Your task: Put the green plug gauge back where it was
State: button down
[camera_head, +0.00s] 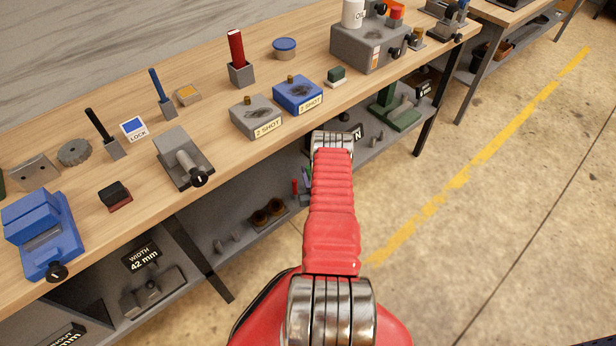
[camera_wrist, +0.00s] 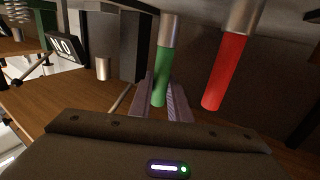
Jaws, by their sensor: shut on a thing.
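The green plug gauge (camera_wrist: 161,76) shows in the wrist view as a green handle with a silver metal end (camera_wrist: 169,32) at the top of the picture. My gripper (camera_wrist: 163,92) is shut on the green handle, one finger on each side of it. A red-handled gauge (camera_wrist: 224,72) with a silver end is just to the right, apart from my fingers.
A dark sign with white letters (camera_wrist: 66,47) and a small metal cylinder (camera_wrist: 103,68) are at left in the wrist view. In the head view the bench top holds a grey block (camera_head: 257,117), a blue block (camera_head: 298,94) and a vise (camera_head: 43,232). The floor at right is clear.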

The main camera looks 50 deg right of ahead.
jog(key=shift+f, duration=1.25)
jog(key=c, duration=1.7)
grip_release()
jog(key=shift+f, duration=0.1)
jog(key=shift+o, duration=0.2)
jog(key=v, duration=1.2)
jog(key=shift+s, duration=0.1)
